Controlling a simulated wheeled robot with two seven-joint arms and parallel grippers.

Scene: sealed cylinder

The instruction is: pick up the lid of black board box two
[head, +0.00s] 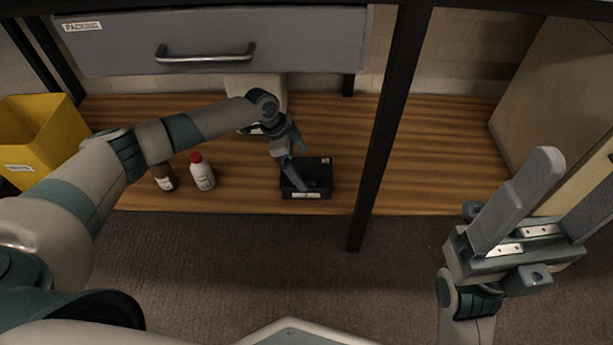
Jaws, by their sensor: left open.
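A small black box (321,188) with a white label on its front stands on the wooden shelf, near its front edge. The number on the label is too small to read for certain. I cannot tell a separate lid from the box body. My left gripper (300,176) reaches down from the upper left, open, with its fingers at the top of the box. Whether the fingers touch it is unclear. My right gripper (577,190) is large at the lower right, open and empty, well away from the box.
A white bottle with a red cap (203,175) and a brown bottle (165,179) stand left of the box. A yellow bin (50,135) is at far left. A black post (383,140) rises just right of the box. A grey drawer (215,42) hangs above.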

